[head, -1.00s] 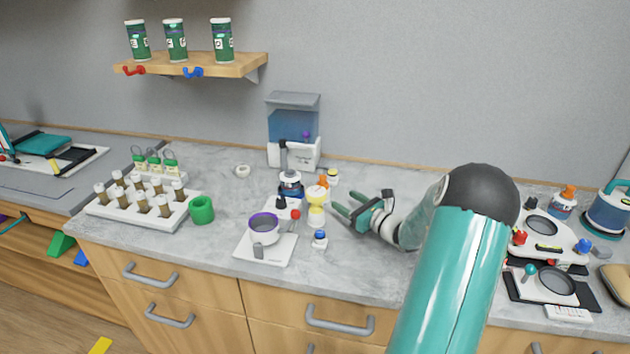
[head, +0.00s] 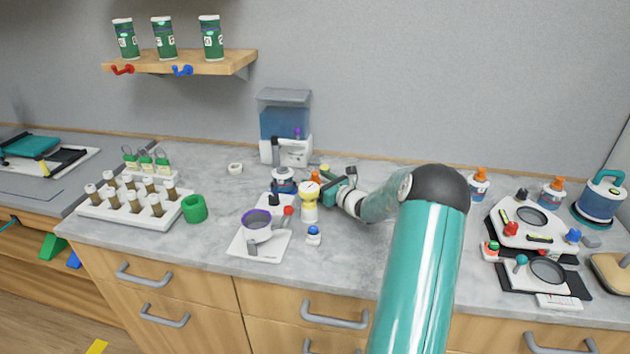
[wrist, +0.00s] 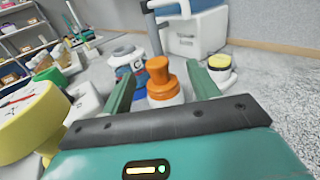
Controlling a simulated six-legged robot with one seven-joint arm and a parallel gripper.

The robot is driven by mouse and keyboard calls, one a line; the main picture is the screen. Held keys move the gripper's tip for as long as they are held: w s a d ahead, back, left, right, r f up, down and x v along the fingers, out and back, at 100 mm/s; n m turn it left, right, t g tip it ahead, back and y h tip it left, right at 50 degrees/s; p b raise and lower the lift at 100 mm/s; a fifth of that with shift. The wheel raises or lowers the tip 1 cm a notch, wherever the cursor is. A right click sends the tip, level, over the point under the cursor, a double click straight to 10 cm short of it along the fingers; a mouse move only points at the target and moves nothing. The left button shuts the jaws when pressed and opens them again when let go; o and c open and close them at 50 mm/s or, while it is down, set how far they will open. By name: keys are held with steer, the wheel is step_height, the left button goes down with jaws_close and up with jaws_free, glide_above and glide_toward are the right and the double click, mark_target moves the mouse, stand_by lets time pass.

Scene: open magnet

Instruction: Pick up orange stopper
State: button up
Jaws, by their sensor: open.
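The orange stopper (wrist: 158,70) tops a small white-bodied bottle (wrist: 165,96) in the wrist view, between the two green fingers of my gripper (wrist: 158,80). The fingers stand apart, one on each side of it; I cannot tell whether they touch it. In the head view the orange stopper (head: 316,176) shows small behind the yellow-topped bottle (head: 309,198). My gripper (head: 326,186) reaches in from the right there, its fingertips partly hidden by that bottle.
The yellow-topped bottle (wrist: 22,118) is close on the left in the wrist view. A blue-and-white jar (wrist: 130,62) stands behind left, and a yellow-capped jar (wrist: 220,70) behind right. A water dispenser (head: 286,125) stands at the wall.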

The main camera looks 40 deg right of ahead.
steer(key=shift+w, duration=0.85)
steer(key=shift+s, duration=0.1)
steer(key=c, duration=1.1)
steer(key=shift+o, duration=0.2)
